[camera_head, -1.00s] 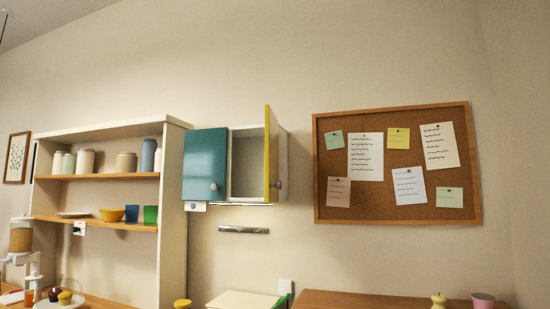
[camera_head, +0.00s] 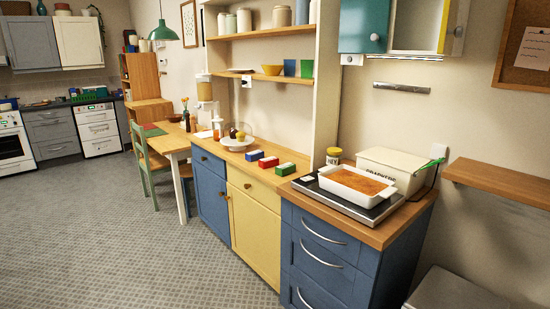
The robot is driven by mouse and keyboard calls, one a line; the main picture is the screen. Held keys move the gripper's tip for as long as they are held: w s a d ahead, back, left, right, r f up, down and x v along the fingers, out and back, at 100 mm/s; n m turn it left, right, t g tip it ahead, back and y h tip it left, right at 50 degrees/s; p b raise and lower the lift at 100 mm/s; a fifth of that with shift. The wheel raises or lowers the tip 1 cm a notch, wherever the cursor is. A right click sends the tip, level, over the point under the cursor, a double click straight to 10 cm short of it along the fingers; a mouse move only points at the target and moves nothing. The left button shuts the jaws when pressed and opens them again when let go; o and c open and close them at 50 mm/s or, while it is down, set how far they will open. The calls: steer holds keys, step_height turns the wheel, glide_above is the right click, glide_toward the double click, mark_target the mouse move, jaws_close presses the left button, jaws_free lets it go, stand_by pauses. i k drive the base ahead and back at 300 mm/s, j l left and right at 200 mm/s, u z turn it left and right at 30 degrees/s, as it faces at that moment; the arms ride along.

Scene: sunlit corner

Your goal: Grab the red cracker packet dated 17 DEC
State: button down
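A small red packet (camera_head: 268,162) lies on the wooden top of the blue and yellow cabinet, between a blue packet (camera_head: 254,155) on its left and a green packet (camera_head: 287,169) on its right. Each shows a white patch, too small to read, so I cannot see any date. My gripper is not in view.
A plate of fruit (camera_head: 237,143) stands left of the packets. Right of them are a white baking dish (camera_head: 357,184) on a dark hob and a cream box (camera_head: 398,166). A dining table (camera_head: 168,140) and chair stand further left. The grey floor (camera_head: 120,230) in front is clear.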

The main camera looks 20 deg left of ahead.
mark_target(265, 163)
steer(key=i+j, duration=0.15)
steer(key=j, duration=0.25)
steer(key=i+j, duration=0.15)
steer(key=j, duration=0.25)
steer(key=i+j+z, duration=0.1)
steer(key=j, duration=0.3)
steer(key=i+j, duration=0.15)
steer(key=j, duration=0.25)
steer(key=i+j, duration=0.15)
steer(key=j, duration=0.25)
steer(key=i+j+z, duration=0.1)
steer(key=j, duration=0.3)
steer(key=i+j, duration=0.15)
steer(key=j, duration=0.25)
